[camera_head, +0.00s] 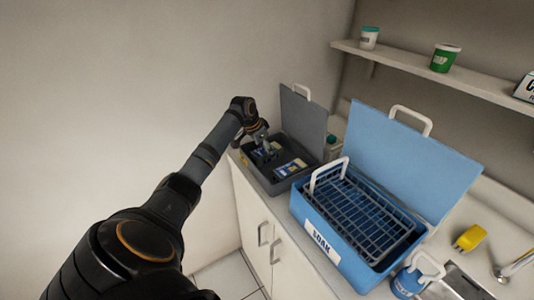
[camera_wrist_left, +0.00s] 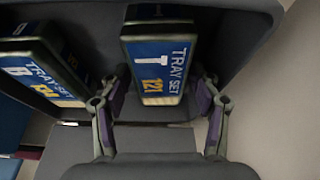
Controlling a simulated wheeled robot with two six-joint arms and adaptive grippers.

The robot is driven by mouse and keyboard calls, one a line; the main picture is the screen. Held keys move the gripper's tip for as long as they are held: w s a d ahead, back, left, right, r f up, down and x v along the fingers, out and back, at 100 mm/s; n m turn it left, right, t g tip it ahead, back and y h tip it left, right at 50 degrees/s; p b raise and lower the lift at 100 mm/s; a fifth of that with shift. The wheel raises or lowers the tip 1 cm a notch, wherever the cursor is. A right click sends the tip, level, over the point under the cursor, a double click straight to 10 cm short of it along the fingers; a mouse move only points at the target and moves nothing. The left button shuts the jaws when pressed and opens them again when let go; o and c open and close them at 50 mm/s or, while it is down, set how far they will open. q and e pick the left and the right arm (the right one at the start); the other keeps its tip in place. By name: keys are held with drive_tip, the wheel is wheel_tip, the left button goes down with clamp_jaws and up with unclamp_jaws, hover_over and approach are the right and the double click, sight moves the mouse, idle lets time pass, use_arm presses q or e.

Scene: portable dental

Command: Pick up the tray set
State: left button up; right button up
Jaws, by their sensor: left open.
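In the left wrist view, a tray set with a blue label reading "TRAY SET 121" (camera_wrist_left: 160,62) lies in the dark grey open case (camera_head: 258,168). A second tray set (camera_wrist_left: 38,65), also blue-labelled, lies beside it; in the head view that one (camera_head: 291,168) is the nearer right one. My left gripper (camera_head: 263,147) reaches down into the case. In the left wrist view its open fingers (camera_wrist_left: 158,100) stand on either side of the near end of tray set 121. Whether they touch it I cannot tell. My right gripper is not in view.
A blue open box labelled "SOAK" (camera_head: 315,226) with a wire basket (camera_head: 365,210) stands right of the case. A wall shelf (camera_head: 430,76) holds tubs. The wall is close on the left.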

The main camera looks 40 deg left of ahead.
use_arm(q)
drive_tip(key=c, duration=1.1)
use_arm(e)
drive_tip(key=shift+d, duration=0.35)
use_arm(q)
drive_tip(key=shift+c, duration=0.2)
